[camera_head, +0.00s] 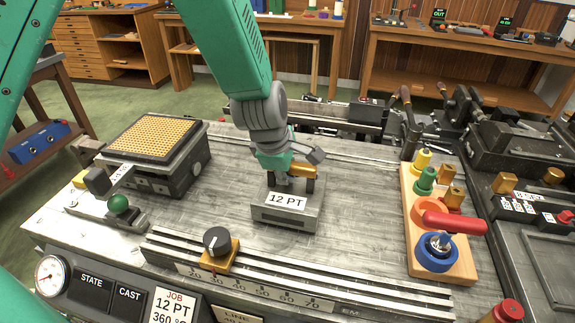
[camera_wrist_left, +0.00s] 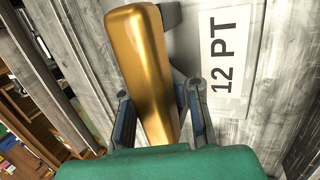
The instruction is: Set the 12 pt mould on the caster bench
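The 12 pt mould (camera_head: 262,212) is a grey metal block with a white "12 PT" label and a brass handle (camera_head: 308,170). It is at the middle of the grey caster bench (camera_head: 365,215); I cannot tell if it rests fully or hangs slightly above. My left gripper (camera_head: 292,176) comes down from above, with its fingers on both sides of the handle. In the left wrist view the brass handle (camera_wrist_left: 145,70) fills the gap between the fingers (camera_wrist_left: 160,118), which appear shut on it. The label (camera_wrist_left: 228,60) is beside it. My right gripper is out of view.
A block with a yellow gridded top (camera_head: 155,137) stands at the left. A scale rail with a black knob (camera_head: 217,241) runs along the front. A wooden board (camera_head: 470,268) with coloured knobs and a red lever is at the right. Dark machinery (camera_head: 490,125) stands behind it.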

